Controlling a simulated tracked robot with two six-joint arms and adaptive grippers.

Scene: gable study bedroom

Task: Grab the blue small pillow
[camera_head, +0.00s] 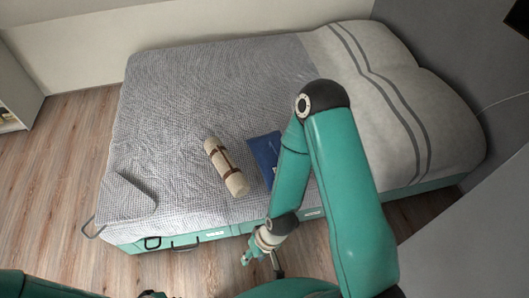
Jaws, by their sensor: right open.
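The blue small pillow (262,151) lies on the bed, near its front side. It looks flat and dark blue, and my right arm hides its right part. My right gripper (262,264) hangs low in front of the bed's front side, below the pillow in the picture and apart from it. Its fingers are spread and nothing shows between them. Part of my left arm shows at the bottom left edge, but its gripper is out of the picture.
The bed (200,85) has a grey checked cover and a teal base with handles. A beige roll with brown straps (227,166) lies left of the pillow. A checked cushion (124,196) sits at the front left corner. Wooden floor (55,190) is clear on the left.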

